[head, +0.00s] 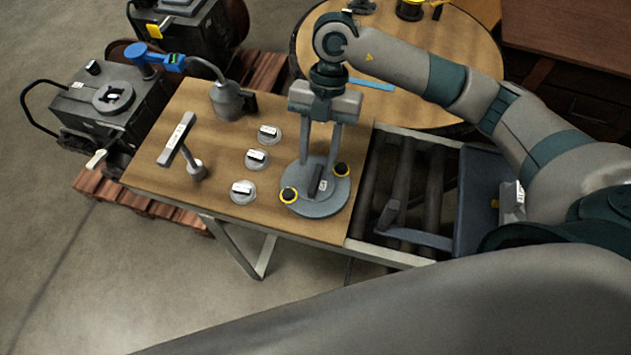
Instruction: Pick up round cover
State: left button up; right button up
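The round cover (322,203) is a grey disc lying flat near the right end of the wooden bench top. It has a dark upright handle (316,182) with a white label and two yellow-and-black knobs at its rim. My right gripper (318,163) points down over the cover, its two long fingers spread apart. The fingertips are near the disc, behind the handle in this view; I cannot tell whether they touch it. Nothing shows gripped between them. My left gripper is not in view.
Several small round caps (243,197) with labels stand left of the cover. A T-shaped tool (179,140) and a grey can (228,102) stand on the bench (220,170). A roller section (400,180) adjoins it at right. A round table (460,50) stands behind.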

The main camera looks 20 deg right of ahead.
aim_at(315, 177)
jog(key=shift+s+f+p, duration=0.15)
jog(key=shift+f+p, duration=0.35)
jog(key=p+x, duration=0.1)
jog(key=x, duration=0.2)
jog(key=shift+d+p, duration=0.1)
jog(key=shift+p, duration=0.2)
jog(key=shift+f, duration=0.6)
grip_shut()
